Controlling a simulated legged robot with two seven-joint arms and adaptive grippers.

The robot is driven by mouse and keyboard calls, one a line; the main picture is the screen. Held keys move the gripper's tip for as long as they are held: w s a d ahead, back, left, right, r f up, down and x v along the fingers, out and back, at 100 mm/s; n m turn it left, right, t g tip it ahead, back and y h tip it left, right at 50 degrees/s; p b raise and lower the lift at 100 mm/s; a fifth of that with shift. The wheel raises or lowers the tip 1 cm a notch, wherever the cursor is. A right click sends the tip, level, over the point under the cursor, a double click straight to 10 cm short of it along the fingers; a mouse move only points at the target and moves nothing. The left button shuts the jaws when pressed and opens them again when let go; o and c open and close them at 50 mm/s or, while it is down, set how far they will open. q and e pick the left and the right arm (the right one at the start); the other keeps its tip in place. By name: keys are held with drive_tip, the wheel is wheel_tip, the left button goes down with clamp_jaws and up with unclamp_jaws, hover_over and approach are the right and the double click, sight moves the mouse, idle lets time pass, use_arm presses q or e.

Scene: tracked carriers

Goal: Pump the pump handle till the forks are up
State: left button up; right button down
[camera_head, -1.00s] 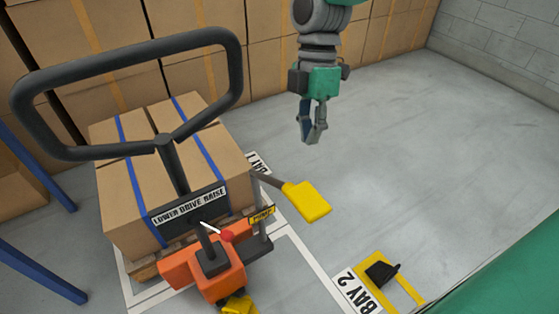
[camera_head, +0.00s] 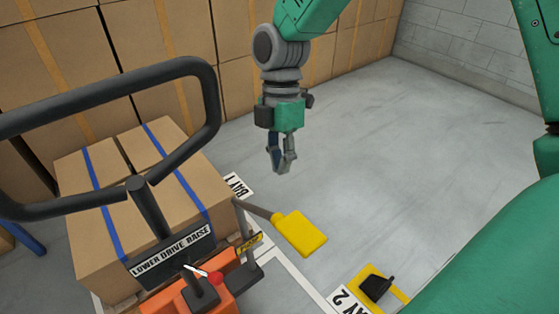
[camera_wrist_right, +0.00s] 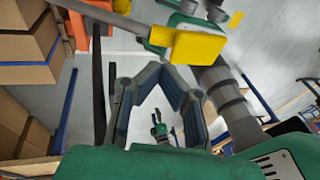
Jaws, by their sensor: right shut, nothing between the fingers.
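The pump handle is a grey bar ending in a yellow paddle (camera_head: 300,233), at the right side of the orange carrier (camera_head: 190,298), by a yellow label (camera_head: 249,243). The paddle shows large at the top of the right wrist view (camera_wrist_right: 197,47). My right gripper (camera_head: 281,168) is shut and empty, pointing down, apart from the paddle and beyond it in the head view. A red-knobbed lever (camera_head: 216,278) sits below the "LOWER DRIVE RAISE" plate (camera_head: 172,251). The forks are hidden under the load. A small grey gripper, apparently my left, shows in the right wrist view (camera_wrist_right: 159,130); its jaws are unclear.
Strapped cartons (camera_head: 115,200) sit on the carrier behind its dark loop handle (camera_head: 205,110). Stacked boxes (camera_head: 170,45) line the back. A black object (camera_head: 376,286) lies on a yellow floor frame by the "BAY 2" sign. The floor to the right is clear.

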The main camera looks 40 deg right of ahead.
sight(281, 216)
use_arm(q)
wheel_tip(281, 216, down, 2)
drive_tip(key=shift+f+b, duration=0.15)
drive_tip(key=shift+b, duration=0.9)
use_arm(e)
drive_tip(key=x, duration=1)
drive_tip(key=shift+f, duration=0.15)
use_arm(q)
drive_tip(key=shift+s, duration=0.1)
